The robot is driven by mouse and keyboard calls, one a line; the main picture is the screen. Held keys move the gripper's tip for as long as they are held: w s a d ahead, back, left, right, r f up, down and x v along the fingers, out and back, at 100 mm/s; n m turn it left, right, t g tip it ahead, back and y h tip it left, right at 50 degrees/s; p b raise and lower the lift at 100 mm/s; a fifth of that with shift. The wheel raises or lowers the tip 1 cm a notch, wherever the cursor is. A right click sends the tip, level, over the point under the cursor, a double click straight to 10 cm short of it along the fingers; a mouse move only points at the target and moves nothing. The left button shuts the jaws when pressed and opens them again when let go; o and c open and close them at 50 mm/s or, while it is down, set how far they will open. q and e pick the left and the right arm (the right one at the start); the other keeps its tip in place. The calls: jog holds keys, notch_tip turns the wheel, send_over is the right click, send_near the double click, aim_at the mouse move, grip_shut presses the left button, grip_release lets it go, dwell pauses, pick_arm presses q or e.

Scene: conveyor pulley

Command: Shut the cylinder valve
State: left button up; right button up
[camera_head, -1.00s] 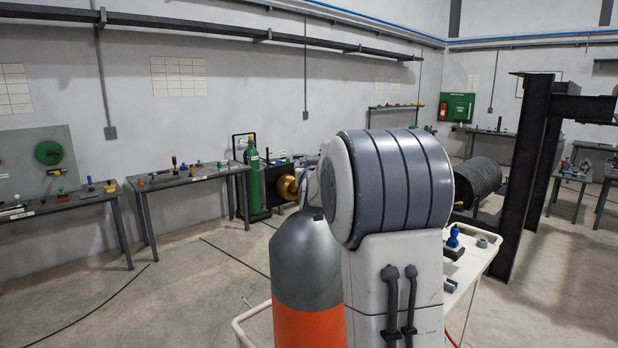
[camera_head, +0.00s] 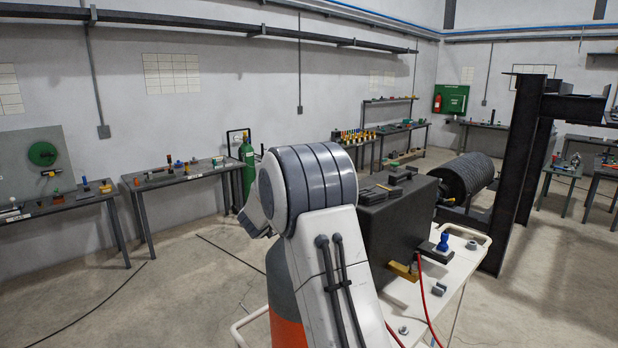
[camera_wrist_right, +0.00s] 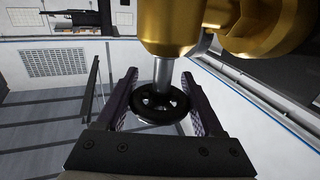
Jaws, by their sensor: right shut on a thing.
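The cylinder shows in the head view as a grey shoulder (camera_head: 278,282) above an orange body (camera_head: 286,332), partly hidden behind my arm link. Its brass valve (camera_wrist_right: 170,28) shows only in the right wrist view, at the top. A steel stem comes from it to a black spoked handwheel (camera_wrist_right: 160,104). My right gripper (camera_wrist_right: 159,92) is shut on the handwheel, with one purple-padded finger on each side of its rim. The head view hides the valve and this gripper behind my arm. My left gripper is in neither view.
A white cart (camera_head: 462,268) stands right of my arm. It carries a dark box (camera_head: 395,225), a blue fitting (camera_head: 442,242) and a red hose (camera_head: 426,300). A green cylinder (camera_head: 248,160) and benches (camera_head: 185,176) stand along the wall. Open floor lies left of the cylinder.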

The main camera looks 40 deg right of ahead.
jog(key=shift+g, duration=0.3)
jog(key=shift+r, duration=0.1)
jog(key=o, duration=1.4)
jog(key=shift+a, duration=0.1)
jog(key=shift+s+a, duration=0.15)
jog(key=shift+a, duration=0.1)
jog(key=shift+b+v, duration=2.3)
jog(key=shift+v, duration=2.6)
